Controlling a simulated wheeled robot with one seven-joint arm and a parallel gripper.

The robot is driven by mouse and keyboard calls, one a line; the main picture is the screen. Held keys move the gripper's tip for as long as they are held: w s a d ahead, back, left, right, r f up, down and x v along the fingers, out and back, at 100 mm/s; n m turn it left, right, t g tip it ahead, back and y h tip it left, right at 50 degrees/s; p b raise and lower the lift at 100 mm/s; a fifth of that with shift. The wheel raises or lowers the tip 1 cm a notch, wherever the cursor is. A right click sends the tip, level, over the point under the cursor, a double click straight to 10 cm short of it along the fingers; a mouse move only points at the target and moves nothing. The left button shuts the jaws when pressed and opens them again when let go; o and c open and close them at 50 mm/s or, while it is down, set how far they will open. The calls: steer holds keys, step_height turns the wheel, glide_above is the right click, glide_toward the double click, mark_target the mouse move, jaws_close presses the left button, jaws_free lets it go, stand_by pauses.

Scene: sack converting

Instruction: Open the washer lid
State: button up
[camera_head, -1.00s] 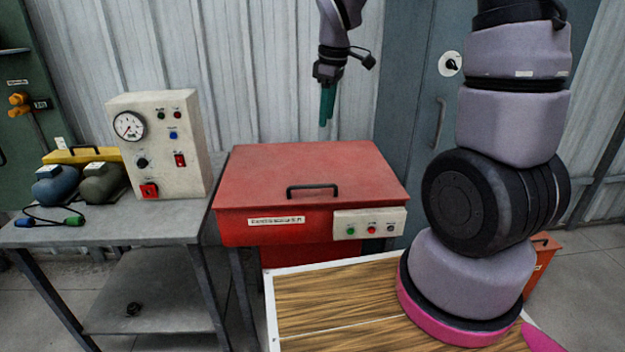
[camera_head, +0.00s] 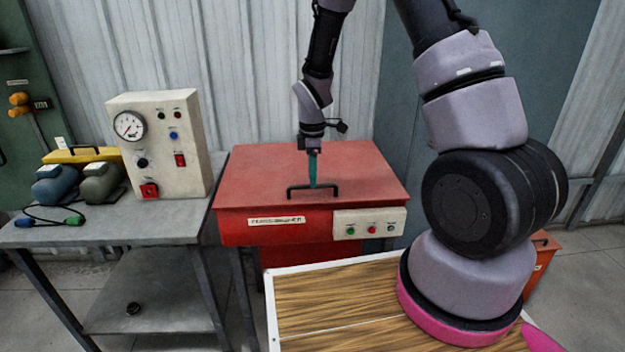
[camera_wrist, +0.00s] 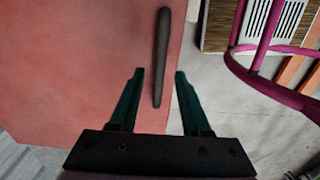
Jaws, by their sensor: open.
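The red washer (camera_head: 256,230) stands in the middle of the head view with its flat red lid (camera_head: 250,170) shut. A black bar handle (camera_head: 325,191) sits near the lid's front edge; it also shows in the wrist view (camera_wrist: 161,60). My gripper (camera_head: 312,186) points down over the lid just at the handle. In the wrist view my gripper (camera_wrist: 158,75) is open, with green fingers on either side of the handle's line. The handle's near end lies between the fingertips, and I see no finger touching it. Whether the fingers reach down to handle height I cannot tell.
A panel with buttons (camera_head: 369,224) is on the washer's front right. A grey table (camera_head: 150,228) with a gauge box (camera_head: 160,150) stands close at the left. A wall is behind the washer. A magenta frame (camera_wrist: 275,90) shows at the right of the wrist view.

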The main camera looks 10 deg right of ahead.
steer(key=shift+f, duration=0.9)
jaws_close()
stand_by(0.8)
